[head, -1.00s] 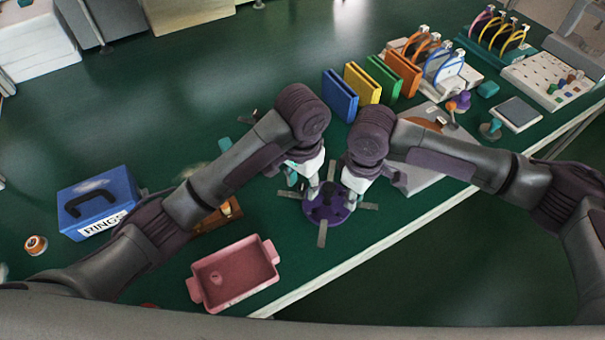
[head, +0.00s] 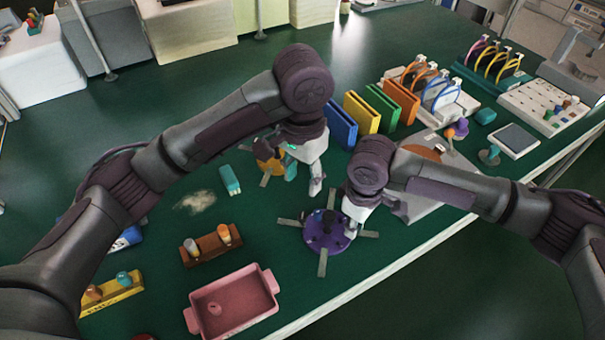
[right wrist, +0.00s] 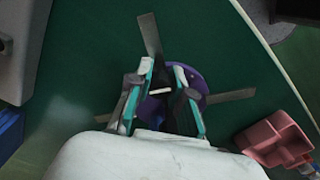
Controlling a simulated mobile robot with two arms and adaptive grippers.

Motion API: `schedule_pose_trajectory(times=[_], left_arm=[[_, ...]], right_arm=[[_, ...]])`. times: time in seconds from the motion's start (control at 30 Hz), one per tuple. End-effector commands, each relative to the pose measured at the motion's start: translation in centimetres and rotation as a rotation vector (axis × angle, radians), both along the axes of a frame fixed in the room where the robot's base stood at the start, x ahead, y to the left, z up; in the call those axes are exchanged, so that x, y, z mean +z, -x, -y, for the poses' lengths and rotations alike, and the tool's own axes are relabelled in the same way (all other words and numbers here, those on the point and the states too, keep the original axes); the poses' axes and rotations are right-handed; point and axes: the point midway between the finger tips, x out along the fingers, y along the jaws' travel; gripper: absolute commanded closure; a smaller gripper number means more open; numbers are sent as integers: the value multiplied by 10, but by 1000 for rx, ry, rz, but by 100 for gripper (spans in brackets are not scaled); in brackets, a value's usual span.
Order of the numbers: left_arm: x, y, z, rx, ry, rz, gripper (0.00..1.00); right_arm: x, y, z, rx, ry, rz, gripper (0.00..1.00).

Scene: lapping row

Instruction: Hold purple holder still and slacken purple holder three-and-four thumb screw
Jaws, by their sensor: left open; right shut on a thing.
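The purple holder (head: 318,243) is a round purple disc with grey bars sticking out, flat on the green bench near its front edge. My right gripper (head: 350,228) is at its right side, shut on part of the holder. In the right wrist view the teal-lined fingers (right wrist: 165,108) stand over the purple disc (right wrist: 192,83), with a small white piece between them. Which part they grip is unclear. My left gripper (head: 302,186) is open and empty, above the bench behind the purple holder and apart from it. I cannot tell which screw is the three-and-four one.
An orange holder (head: 268,167) lies partly hidden behind my left gripper. Blue, yellow, green and orange upright pieces (head: 362,112) stand behind. A pink tray (head: 235,299), a brown block with pegs (head: 211,246) and a teal block (head: 230,180) are to the left. A grey plate (head: 428,188) is right.

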Motion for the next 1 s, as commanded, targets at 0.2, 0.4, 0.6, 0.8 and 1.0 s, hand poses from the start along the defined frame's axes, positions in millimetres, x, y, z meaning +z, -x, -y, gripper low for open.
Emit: schedule_pose_trajectory(times=[0.2,0.4,0.6,0.8,1.0], left_arm=[[0,0,0,0,0,0,53],[0,0,0,0,1,-1,53],[0,0,0,0,1,-1,53],[0,0,0,0,1,-1,53],[0,0,0,0,1,-1,53]], right_arm=[[0,0,0,0,-1,1,70],[0,0,0,0,0,0,51],[0,0,0,0,0,0,51],[18,-1,0,0,-2,1,51],[61,-1,0,1,-2,4,51]])
